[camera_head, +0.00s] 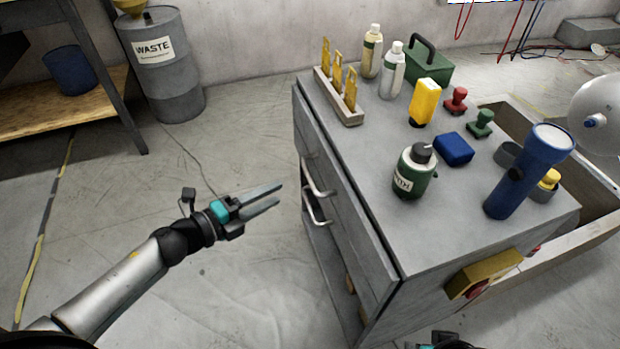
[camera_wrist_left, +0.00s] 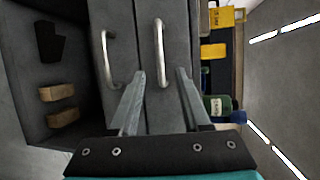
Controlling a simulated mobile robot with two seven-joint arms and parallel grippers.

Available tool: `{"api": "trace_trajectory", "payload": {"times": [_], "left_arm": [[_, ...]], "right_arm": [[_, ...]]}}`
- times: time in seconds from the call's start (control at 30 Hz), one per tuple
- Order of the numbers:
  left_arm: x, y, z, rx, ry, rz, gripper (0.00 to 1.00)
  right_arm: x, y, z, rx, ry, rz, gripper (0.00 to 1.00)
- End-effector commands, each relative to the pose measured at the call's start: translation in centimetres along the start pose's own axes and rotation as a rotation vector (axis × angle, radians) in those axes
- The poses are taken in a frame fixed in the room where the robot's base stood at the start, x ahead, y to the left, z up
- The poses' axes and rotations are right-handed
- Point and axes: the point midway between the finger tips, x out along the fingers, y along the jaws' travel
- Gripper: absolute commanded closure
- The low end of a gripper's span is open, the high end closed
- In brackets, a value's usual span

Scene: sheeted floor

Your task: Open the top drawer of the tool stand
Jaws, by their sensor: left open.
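The grey tool stand (camera_head: 365,190) fills the right of the head view, with items on its top. Its top drawer has a silver bar handle (camera_head: 318,178), and a lower handle (camera_head: 315,208) sits beneath it. Both drawers look shut. My left gripper (camera_head: 281,194) is open and empty, a short way left of the handles and apart from them. In the left wrist view, which is turned sideways, the top handle (camera_wrist_left: 160,52) lies ahead between the two fingers, and the lower handle (camera_wrist_left: 107,58) is to the left. Only a dark piece of my right gripper shows at the bottom edge.
Bottles, a yellow container (camera_head: 427,98), a blue flashlight (camera_head: 525,172) and stamps stand on the top. An open shelf below the drawers holds wooden blocks (camera_wrist_left: 57,91). A waste barrel (camera_head: 165,75) and workbench (camera_head: 60,105) stand back left. Floor left of the stand is clear.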

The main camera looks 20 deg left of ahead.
Motion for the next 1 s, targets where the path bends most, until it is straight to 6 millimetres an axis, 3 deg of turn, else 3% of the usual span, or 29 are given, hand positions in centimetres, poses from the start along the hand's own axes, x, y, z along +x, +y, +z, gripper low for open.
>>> {"api": "trace_trajectory", "payload": {"times": [0.6, 1.0], "left_arm": [[9.5, 0.1, 0.1, -0.001, -0.002, -0.001, 0.53], [11.4, 0.0, 0.0, -0.002, -0.002, 0.001, 0.53]], "right_arm": [[-4.8, 0.1, -1.9, 0.001, 0.084, 0.004, 0.50], [-5.7, -0.1, -2.4, -0.001, 0.120, -0.002, 0.50]]}}
